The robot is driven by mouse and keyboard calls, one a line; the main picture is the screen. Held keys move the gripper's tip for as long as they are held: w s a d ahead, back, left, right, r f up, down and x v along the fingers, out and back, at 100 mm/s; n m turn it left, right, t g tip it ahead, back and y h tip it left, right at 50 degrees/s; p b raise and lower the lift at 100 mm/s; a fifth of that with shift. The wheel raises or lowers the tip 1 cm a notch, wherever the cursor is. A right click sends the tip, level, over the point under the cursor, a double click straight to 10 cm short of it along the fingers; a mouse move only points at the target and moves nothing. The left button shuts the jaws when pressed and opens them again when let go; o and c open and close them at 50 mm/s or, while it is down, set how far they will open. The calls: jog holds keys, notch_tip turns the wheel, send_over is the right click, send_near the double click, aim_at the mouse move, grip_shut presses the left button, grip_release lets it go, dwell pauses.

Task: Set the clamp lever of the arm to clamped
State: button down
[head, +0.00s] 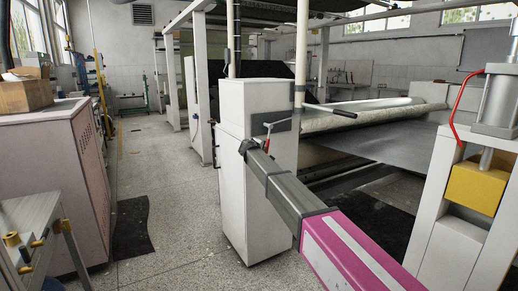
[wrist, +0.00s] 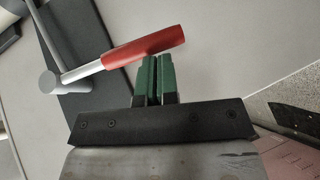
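The clamp lever has a red grip and a silver rod. In the wrist view its red grip (wrist: 145,47) slants across just beyond my fingertips, and the rod runs left to a round grey pivot on a dark plate (wrist: 80,25). In the head view the small lever (head: 267,143) sits at the dark bracket (head: 272,122) on the white cabinet. My gripper (wrist: 155,60) has green fingers standing close together, with only a thin dark line between them. Nothing shows between them. The tips are at or very near the grip's underside; I cannot tell whether they touch. In the head view my gripper (head: 244,148) is small and dark.
The white cabinet (head: 240,200) stands directly behind my gripper. A dark bar (head: 330,110) sticks out to its right, in front of a pale fabric roll (head: 375,108). A white frame with a yellow block (head: 475,187) stands at right.

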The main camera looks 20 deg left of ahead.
jog(key=shift+w+d+f, duration=0.4)
jog(key=shift+w+d, duration=0.3)
jog(key=shift+w, duration=0.1)
jog(key=shift+w+d, duration=0.1)
jog(key=shift+d, duration=0.05)
jog(key=s+a, duration=0.4)
jog(key=s, duration=0.9)
jog(key=shift+a, duration=0.35)
